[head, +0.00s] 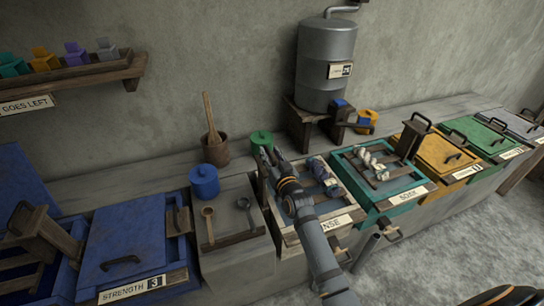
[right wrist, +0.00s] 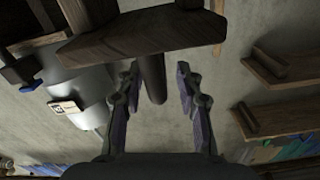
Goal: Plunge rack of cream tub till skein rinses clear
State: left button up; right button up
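The cream tub, its label reading "NSE" (head: 337,222), stands at the middle of the bench, partly covered by my right arm. A wooden rack post (head: 262,188) shows at its left side. A blue and pale skein (head: 322,172) lies on the rack at the tub's right part. My right gripper (head: 266,156) is above the tub's left back. In the right wrist view its fingers (right wrist: 155,85) are apart, either side of a dark bar (right wrist: 152,75) below a wooden crosspiece (right wrist: 145,38), with gaps. Water in the tub is hidden. My left gripper is out of view.
A teal tub labelled "SOAK" (head: 412,194) with a white skein stands right of it; a tray with ladles (head: 222,243) and a blue lidded tub (head: 135,225) are left. A grey tank (head: 325,65), a blue pot (head: 204,181) and a green pot (head: 261,139) stand behind.

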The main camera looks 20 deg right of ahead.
jog(key=s, duration=1.2)
jog(key=shift+d, duration=0.2)
